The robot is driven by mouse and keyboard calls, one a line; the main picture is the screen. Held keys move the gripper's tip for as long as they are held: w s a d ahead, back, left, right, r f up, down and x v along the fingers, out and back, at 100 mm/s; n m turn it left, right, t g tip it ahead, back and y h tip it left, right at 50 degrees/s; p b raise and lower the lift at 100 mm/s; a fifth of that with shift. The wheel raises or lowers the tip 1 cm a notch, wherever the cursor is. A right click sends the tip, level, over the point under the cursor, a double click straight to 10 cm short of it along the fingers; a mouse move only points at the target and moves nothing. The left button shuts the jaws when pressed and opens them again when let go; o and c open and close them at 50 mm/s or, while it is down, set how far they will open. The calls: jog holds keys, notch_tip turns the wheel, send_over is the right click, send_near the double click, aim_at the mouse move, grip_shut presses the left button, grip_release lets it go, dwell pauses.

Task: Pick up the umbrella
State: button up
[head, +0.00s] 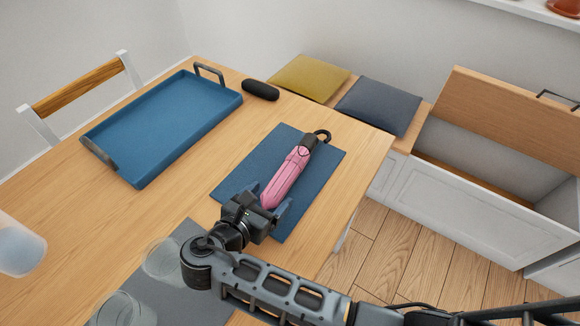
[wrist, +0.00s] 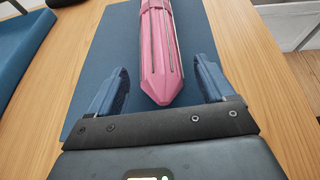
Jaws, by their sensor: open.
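A folded pink umbrella (head: 288,178) with a black handle and a ring at its far end lies on a dark blue placemat (head: 241,177) on the wooden table. My gripper (head: 268,199) is open at the umbrella's near, pink end. In the wrist view the umbrella's blunt tip (wrist: 160,85) shows between and just beyond the fingers of my gripper (wrist: 160,85), with a gap on each side. The fingers do not touch it there. The handle is outside the wrist view.
A blue tray (head: 166,126) with dark handles stands at the left, and a black case (head: 260,90) lies beside it. A grey mat (head: 196,285) with clear glasses is at the near edge. Cushions and an open bench (head: 480,143) are beyond the table's right edge.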

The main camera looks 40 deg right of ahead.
aim_at(275, 191)
jog(key=shift+x, duration=1.75)
jog(key=shift+r, duration=0.1)
jog(key=c, duration=1.3)
